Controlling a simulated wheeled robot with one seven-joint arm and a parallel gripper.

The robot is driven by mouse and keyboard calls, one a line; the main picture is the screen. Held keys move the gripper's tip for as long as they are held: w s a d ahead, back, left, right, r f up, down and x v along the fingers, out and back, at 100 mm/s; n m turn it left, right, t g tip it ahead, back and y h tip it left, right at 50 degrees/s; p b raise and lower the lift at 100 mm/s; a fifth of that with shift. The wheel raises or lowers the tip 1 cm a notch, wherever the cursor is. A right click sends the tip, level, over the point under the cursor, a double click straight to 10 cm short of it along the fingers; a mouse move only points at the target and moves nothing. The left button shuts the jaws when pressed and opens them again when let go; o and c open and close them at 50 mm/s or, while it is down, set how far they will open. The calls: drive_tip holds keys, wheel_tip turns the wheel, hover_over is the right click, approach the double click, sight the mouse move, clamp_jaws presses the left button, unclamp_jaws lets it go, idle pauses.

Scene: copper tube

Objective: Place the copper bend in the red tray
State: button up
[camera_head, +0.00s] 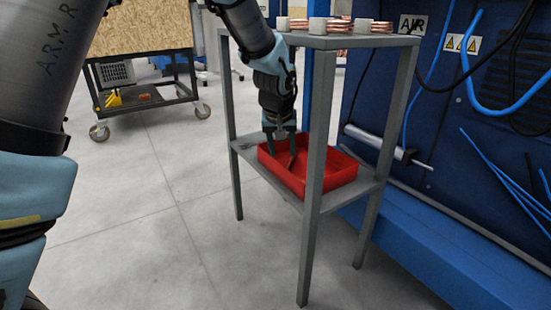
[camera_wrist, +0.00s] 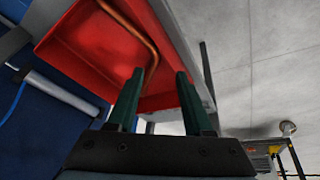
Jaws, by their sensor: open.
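The red tray (camera_head: 343,173) sits on the lower shelf of the grey stand, and in the wrist view the red tray (camera_wrist: 85,55) fills the upper left. The copper bend (camera_wrist: 133,29) is a thin bent tube seen against the tray's inside. Part of the copper bend (camera_head: 293,160) also shows over the tray in the head view, near my fingers. My gripper (camera_head: 281,144) points down into the tray area. Its two dark green fingers (camera_wrist: 158,80) stand apart, with the lower end of the bend seen between them. I cannot tell whether the bend touches a finger.
The stand's top shelf (camera_head: 350,40) carries several copper coils (camera_head: 375,26) and pale blocks above the tray. A front leg (camera_head: 317,140) of the stand rises before the tray. A blue machine (camera_head: 450,110) with hoses is close on the right.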

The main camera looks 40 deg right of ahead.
drive_tip(key=s+a, duration=0.5)
drive_tip(key=a, duration=0.1)
drive_tip(key=shift+s+p, duration=0.3)
drive_tip(key=shift+p, duration=0.1)
drive_tip(key=shift+a, duration=0.1)
drive_tip(key=w+a+n+y, duration=0.1)
drive_tip(key=w+a, duration=0.2)
drive_tip(key=a, duration=0.5)
drive_tip(key=w+a+r+n, duration=0.1)
drive_tip(key=w+a, duration=0.2)
drive_tip(key=a, duration=0.4)
drive_tip(key=w+a+n+y, duration=0.15)
drive_tip(key=w+a, duration=0.25)
drive_tip(key=a, duration=0.4)
drive_tip(key=s+a+n+g, duration=0.1)
drive_tip(key=s+a+n, duration=0.2)
drive_tip(key=a, duration=1.5)
drive_tip(key=shift+s+a+r, duration=0.3)
drive_tip(key=shift+s+r, duration=0.05)
drive_tip(key=shift+s, duration=0.75)
drive_tip(key=shift+y, duration=0.25)
